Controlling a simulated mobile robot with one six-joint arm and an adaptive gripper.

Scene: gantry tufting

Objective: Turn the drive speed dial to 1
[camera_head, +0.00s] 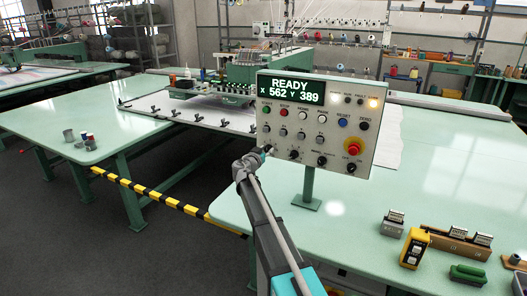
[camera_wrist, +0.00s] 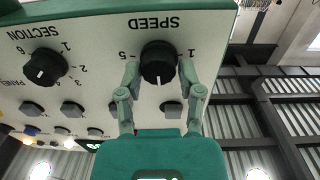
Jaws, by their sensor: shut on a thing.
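The control panel (camera_head: 340,112) stands on a green post, its screen reading READY X 562 Y 389. In the wrist view the panel shows upside down. The black speed dial (camera_wrist: 158,60) sits beside the printed word SPEED, with 5 on its left and 1 on its right. My gripper (camera_wrist: 160,76) has one finger on each side of the dial and is shut on it. A small pale mark shows on the dial's lower part; its exact setting is hard to read. In the head view my gripper (camera_head: 262,152) is at the panel's lower left corner and hides the dial.
The section dial (camera_wrist: 45,68) is close beside the speed dial, with several buttons around. A red emergency stop (camera_head: 354,147) is at the panel's lower right. Grey cups (camera_head: 90,144) stand on the left table; a yellow device (camera_head: 414,247) and wooden blocks are on the right table.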

